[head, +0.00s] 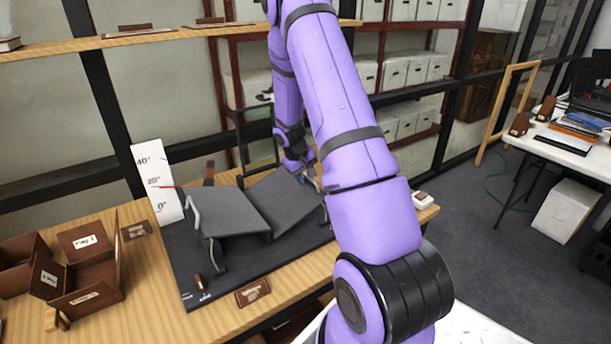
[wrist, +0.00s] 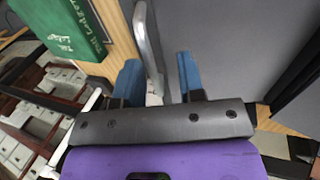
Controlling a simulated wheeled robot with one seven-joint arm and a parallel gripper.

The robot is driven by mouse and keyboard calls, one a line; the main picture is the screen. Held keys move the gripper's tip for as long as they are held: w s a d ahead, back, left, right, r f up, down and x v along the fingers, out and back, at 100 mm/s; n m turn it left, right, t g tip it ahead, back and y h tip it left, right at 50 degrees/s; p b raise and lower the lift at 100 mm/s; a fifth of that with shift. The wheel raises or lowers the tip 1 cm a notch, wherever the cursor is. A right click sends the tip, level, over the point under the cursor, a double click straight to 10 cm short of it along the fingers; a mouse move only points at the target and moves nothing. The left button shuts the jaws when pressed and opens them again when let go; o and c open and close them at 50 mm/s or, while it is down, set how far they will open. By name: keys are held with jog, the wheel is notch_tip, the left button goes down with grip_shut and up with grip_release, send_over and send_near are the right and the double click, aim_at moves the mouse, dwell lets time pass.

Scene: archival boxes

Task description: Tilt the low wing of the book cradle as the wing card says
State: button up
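The book cradle stands on a dark base board (head: 180,262). Its left grey wing (head: 232,207) has a pale bar handle (head: 192,212) on its outer edge. Its right grey wing (head: 285,200) slopes up to the right. A white angle scale (head: 156,182) stands behind, with a red pointer near its middle mark. My gripper (head: 311,182) is at the right wing's outer edge, partly hidden by my arm. In the wrist view my gripper's blue fingers (wrist: 157,68) are apart, on either side of a metal handle (wrist: 143,35) beside a grey panel (wrist: 225,45). Contact cannot be told.
A small brown card (head: 252,292) is at the board's front edge; its writing is unreadable. Brown boxes (head: 88,270) fill the table's left. A green book (wrist: 62,28) lies close to my fingers in the wrist view. Shelves with white boxes (head: 400,72) stand behind.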

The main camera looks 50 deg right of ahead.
jog(key=v, duration=1)
jog(key=shift+r, duration=0.4)
jog(key=s+a+r+t, duration=0.1)
jog(key=s+a+r, duration=0.2)
jog(key=a+r, duration=0.25)
jog(key=s+a+r+t+y, duration=0.1)
jog(key=s+a+r, duration=0.1)
jog(key=a+r, duration=0.4)
jog(key=s+a+r+t, duration=0.1)
jog(key=s+a+r, duration=0.2)
jog(key=a+r, duration=0.3)
jog(key=s+a+r+n+t+y, duration=0.1)
jog(key=s+a+r, duration=0.2)
jog(key=s+a, duration=0.3)
jog(key=s+a+r+n+t+y, duration=0.1)
jog(key=s+a+r, duration=0.3)
jog(key=s, duration=0.8)
jog(key=shift+s+a+n+t+y, duration=0.25)
jog(key=shift+a+t, duration=0.25)
jog(key=shift+a, duration=0.5)
